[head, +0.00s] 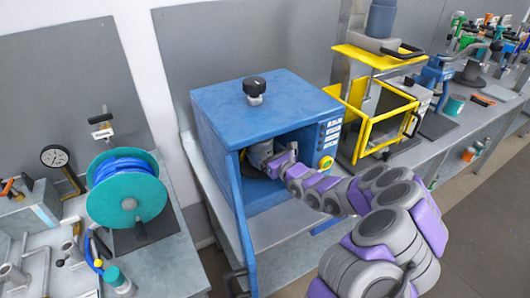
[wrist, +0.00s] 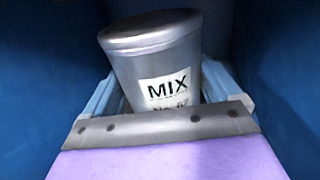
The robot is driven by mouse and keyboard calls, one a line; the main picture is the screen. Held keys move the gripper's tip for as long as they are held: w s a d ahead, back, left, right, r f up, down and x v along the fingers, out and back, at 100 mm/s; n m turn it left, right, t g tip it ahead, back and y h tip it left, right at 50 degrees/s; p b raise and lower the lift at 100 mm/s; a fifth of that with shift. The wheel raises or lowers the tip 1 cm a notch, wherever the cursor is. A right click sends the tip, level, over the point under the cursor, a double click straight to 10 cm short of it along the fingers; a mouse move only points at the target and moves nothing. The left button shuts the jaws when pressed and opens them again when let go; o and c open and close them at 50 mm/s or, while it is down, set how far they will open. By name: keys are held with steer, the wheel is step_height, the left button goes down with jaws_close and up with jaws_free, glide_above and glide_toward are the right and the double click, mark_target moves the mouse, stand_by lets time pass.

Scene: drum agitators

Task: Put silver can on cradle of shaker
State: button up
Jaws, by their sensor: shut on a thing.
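The silver can (wrist: 150,48) with a white "MIX" label stands slightly tilted in the wrist view, between the pale side pieces of my gripper (wrist: 163,100). My gripper is shut on it. In the head view my gripper (head: 279,162) reaches through the open front of the blue shaker box (head: 218,125), and the grey can (head: 260,152) shows just past it inside. The cradle cannot be made out clearly; my gripper and the can cover the inside. Whether the can touches a support below cannot be told.
The shaker's blue door (head: 246,225) hangs open at the left of my arm. A control panel (head: 330,135) is right of the opening. A yellow-framed machine (head: 385,115) stands to the right. A teal hose reel (head: 128,200) is on the left bench.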

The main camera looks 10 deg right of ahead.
mark_target(269, 155)
steer(key=o, duration=1)
steer(key=shift+a, duration=0.6)
steer(key=shift+o, duration=0.4)
steer(key=shift+a, duration=0.5)
steer(key=s+d, duration=0.1)
steer(key=d, duration=0.1)
steer(key=s+d, duration=0.1)
steer(key=s, duration=0.1)
steer(key=shift+d+r+p, duration=0.15)
steer(key=shift+d+p, duration=0.25)
steer(key=v, duration=0.2)
steer(key=p+v, duration=0.1)
steer(key=v, duration=0.4)
steer(key=shift+s+a, duration=0.25)
steer(key=shift+a, duration=0.1)
steer(key=shift+s+d, duration=0.45)
steer(key=shift+d, duration=0.05)
steer(key=shift+a, duration=0.4)
steer(key=shift+d+p, duration=0.1)
steer(key=shift+p, duration=0.2)
